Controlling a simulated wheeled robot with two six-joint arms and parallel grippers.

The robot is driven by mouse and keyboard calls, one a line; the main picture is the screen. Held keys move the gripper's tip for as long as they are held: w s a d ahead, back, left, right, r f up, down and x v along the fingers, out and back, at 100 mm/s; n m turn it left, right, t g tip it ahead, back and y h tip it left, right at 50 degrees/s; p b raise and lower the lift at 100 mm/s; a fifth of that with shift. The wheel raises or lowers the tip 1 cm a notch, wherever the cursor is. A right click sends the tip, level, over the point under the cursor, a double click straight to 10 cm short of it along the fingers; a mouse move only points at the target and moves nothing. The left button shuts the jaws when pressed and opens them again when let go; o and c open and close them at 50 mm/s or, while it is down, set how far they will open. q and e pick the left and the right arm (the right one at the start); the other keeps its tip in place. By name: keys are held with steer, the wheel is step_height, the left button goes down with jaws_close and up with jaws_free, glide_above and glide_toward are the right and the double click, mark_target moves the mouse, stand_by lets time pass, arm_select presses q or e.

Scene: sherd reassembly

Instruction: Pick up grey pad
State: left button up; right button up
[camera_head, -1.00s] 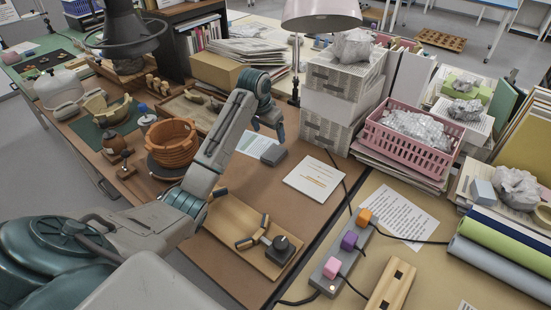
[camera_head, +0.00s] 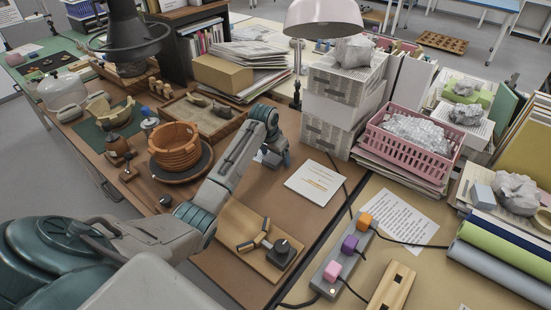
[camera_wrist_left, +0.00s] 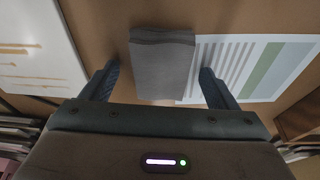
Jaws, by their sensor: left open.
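The grey pad (camera_wrist_left: 162,65) is a small, dark grey block lying on the brown table in the left wrist view, partly over a printed sheet (camera_wrist_left: 250,65). My left gripper (camera_wrist_left: 159,70) is open, with one finger on each side of the pad and a gap on both sides. In the head view my left gripper (camera_head: 272,154) is low over the table and mostly hides the pad. My right gripper is in neither view.
A white printed card (camera_head: 314,183) lies right of the gripper. A coiled terracotta pot (camera_head: 175,146) stands to the left. A wooden board (camera_head: 240,228) with a clamp lies in front. White boxes (camera_head: 335,105) and a lamp (camera_head: 322,18) stand behind.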

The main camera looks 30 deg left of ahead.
arm_select(q)
steer(key=shift+p, duration=0.35)
stand_by(0.3)
steer(key=shift+f, duration=0.1)
steer(key=shift+c, duration=0.7)
steer(key=c, duration=0.9)
